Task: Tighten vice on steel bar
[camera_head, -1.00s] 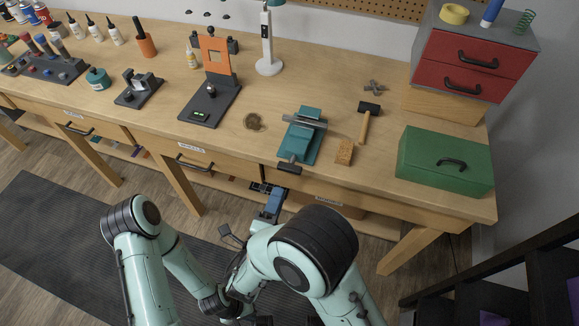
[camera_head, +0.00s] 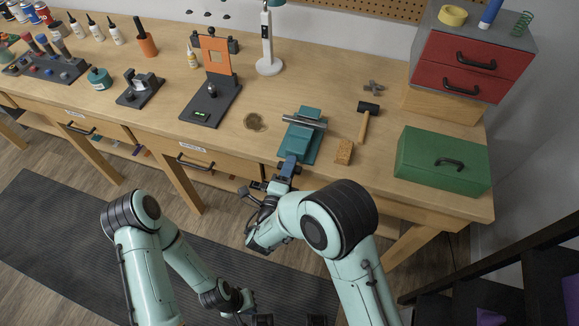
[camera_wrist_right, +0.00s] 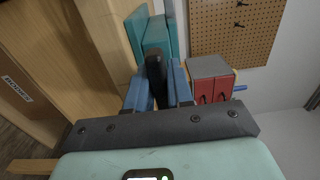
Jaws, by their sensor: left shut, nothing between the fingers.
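The teal vice (camera_head: 301,143) stands at the bench's front edge, with the steel bar (camera_head: 308,121) lying across its jaws. Its dark handle (camera_wrist_right: 156,75) shows in the right wrist view, and the vice body (camera_wrist_right: 157,38) is behind it. My right gripper (camera_head: 288,168) has come up to the front of the vice. Its blue fingers (camera_wrist_right: 158,88) are on either side of the handle, apart, and look open around it. In the head view the gripper hides most of the handle. My left gripper (camera_head: 246,301) is shut and empty, low in front of the bench.
A hammer (camera_head: 368,120) and a tan block (camera_head: 344,152) lie right of the vice, with a green toolbox (camera_head: 443,163) beyond. A coiled brown item (camera_head: 254,122) and a dark stand (camera_head: 209,105) are to the left. The floor before the bench is clear.

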